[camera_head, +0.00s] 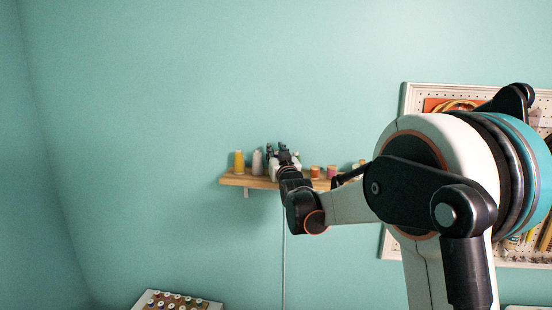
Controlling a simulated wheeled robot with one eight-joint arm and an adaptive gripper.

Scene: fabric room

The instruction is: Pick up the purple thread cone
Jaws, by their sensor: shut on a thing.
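My gripper (281,152) is at the wooden shelf (236,181) on the teal wall, at the far end of my outstretched arm. It is small in view, among the spools in the row. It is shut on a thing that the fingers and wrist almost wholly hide. No purple shows clearly, but the purple thread cone is not seen elsewhere on the shelf, so it seems to be the thing held. I cannot tell whether it touches the shelf.
A yellow cone (239,161) and a pale grey cone (257,162) stand left of my gripper. Orange-red spools (315,172) stand to its right. A pegboard (392,245) hangs at right, partly behind my arm. A white rack of spools (148,302) is low at left.

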